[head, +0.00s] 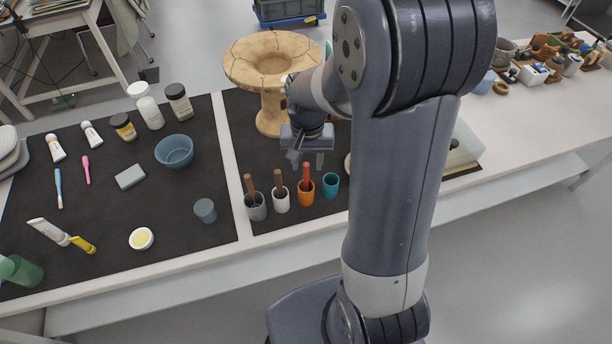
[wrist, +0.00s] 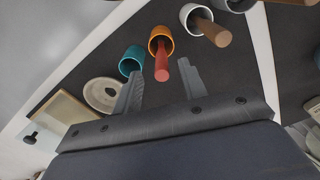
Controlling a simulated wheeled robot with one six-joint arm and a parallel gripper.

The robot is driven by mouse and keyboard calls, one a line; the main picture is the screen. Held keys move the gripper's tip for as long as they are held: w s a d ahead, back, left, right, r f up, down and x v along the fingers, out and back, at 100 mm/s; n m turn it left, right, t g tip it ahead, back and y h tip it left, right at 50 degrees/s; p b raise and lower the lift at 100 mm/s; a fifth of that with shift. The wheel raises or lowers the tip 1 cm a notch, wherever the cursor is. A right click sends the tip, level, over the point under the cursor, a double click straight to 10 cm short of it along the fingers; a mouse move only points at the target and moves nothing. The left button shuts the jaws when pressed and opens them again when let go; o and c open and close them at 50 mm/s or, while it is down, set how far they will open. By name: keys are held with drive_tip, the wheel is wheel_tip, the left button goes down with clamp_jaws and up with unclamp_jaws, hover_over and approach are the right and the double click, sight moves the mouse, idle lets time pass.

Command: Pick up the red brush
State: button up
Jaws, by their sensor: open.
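The red brush (head: 306,174) stands handle up in an orange cup (head: 305,193) on the black mat. In the wrist view the red brush (wrist: 162,68) leans out of the orange cup (wrist: 160,40), its handle end towards my gripper. My gripper (head: 308,160) is above and just behind the cups in the head view. In the wrist view my gripper (wrist: 161,85) is open, with the red handle end between and just beyond the fingertips. I cannot tell the exact gap. Nothing is held.
A teal cup (head: 330,186) stands right of the orange one. A white cup (head: 281,200) and a grey cup (head: 256,207) with brown handles stand left. A cracked clay vessel (head: 270,72) stands behind. A cream disc (wrist: 104,95) lies near the teal cup.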

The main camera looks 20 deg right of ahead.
sight(306, 180)
drive_tip(key=shift+a+f+p, duration=0.15)
drive_tip(key=shift+f+p, duration=0.15)
drive_tip(key=shift+f, duration=2.75)
drive_tip(key=shift+c, duration=0.4)
clamp_jaws()
